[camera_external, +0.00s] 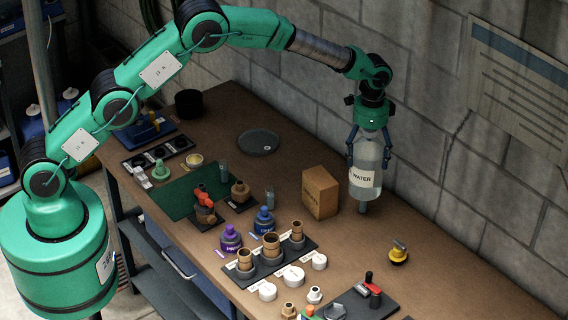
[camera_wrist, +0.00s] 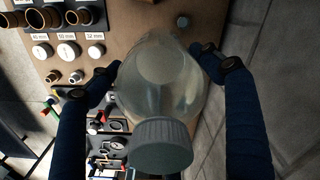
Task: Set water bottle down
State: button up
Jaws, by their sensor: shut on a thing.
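The water bottle (camera_external: 364,180) is clear with a white WATER label and hangs upright in my gripper (camera_external: 370,150). My gripper's blue fingers are shut on the upper part of the bottle. In the wrist view the bottle (camera_wrist: 160,85) fills the middle, its grey cap (camera_wrist: 162,146) toward the camera, with a finger of my gripper (camera_wrist: 160,70) on each side. The bottle is over the back part of the brown workbench (camera_external: 400,220), near the wall. A small grey piece (camera_external: 363,207) shows just below it; I cannot tell whether the bottle touches the bench.
A cardboard box (camera_external: 320,192) stands just left of the bottle. A yellow valve-like part (camera_external: 399,251) lies to the front right. A rack with brown couplings (camera_external: 270,250) and white caps (camera_external: 293,276) is in front. A block wall (camera_external: 440,130) runs close behind. Bare bench lies between box and yellow part.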

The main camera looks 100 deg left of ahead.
jog(key=w+d, duration=0.3)
jog(key=d, duration=0.3)
jog(key=f, duration=0.4)
jog(key=shift+s+a+f, duration=0.1)
jog(key=shift+a+f, duration=0.1)
jog(key=shift+f, duration=0.15)
jog(key=shift+f+p, duration=0.45)
jog(key=shift+f, duration=2.5)
jog(key=shift+f+p, duration=0.35)
jog(key=shift+f, duration=1.75)
jog(key=o, duration=1.9)
jog(key=shift+s+f, duration=0.1)
jog(key=shift+f, duration=0.1)
